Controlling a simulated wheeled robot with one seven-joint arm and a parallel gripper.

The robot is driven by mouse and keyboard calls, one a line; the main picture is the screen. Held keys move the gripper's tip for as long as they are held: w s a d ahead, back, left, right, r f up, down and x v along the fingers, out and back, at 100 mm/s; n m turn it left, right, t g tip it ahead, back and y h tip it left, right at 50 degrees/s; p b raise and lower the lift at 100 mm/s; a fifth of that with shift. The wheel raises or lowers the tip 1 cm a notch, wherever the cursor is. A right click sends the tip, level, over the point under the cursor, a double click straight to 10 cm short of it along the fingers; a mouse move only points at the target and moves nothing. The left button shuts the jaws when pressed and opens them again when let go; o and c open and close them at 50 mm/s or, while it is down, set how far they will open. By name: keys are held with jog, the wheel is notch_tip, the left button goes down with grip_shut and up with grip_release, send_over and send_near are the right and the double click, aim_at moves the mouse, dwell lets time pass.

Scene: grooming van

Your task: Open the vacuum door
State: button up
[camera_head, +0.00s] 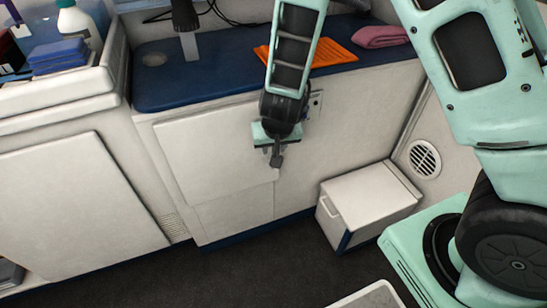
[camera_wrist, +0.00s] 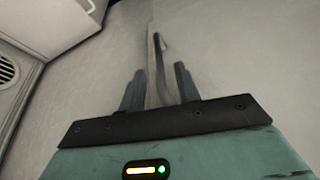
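A pale cabinet door (camera_head: 205,160), which appears to be the vacuum door, is in the cabinet front below the blue counter. It looks shut or nearly so; I cannot tell if there is a gap. My gripper (camera_head: 277,158) is at the door's right edge, pointing at the cabinet. In the wrist view my gripper (camera_wrist: 159,88) has its two dark fingers apart, on either side of a thin upright grey strip (camera_wrist: 160,65), perhaps the door's handle. I cannot tell whether either finger touches it. My wrist hides part of the door's upper right edge in the head view.
A white box with a handle (camera_head: 368,205) stands on the floor to the right, near a round vent (camera_head: 425,158). An orange mat (camera_head: 330,54) and a pink towel (camera_head: 380,37) lie on the blue counter (camera_head: 155,88). The dark floor (camera_head: 240,272) before the door is clear.

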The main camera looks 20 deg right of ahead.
jog(key=shift+b+x, duration=0.4)
jog(key=shift+x, duration=0.95)
grip_shut()
jog(key=shift+s, duration=0.1)
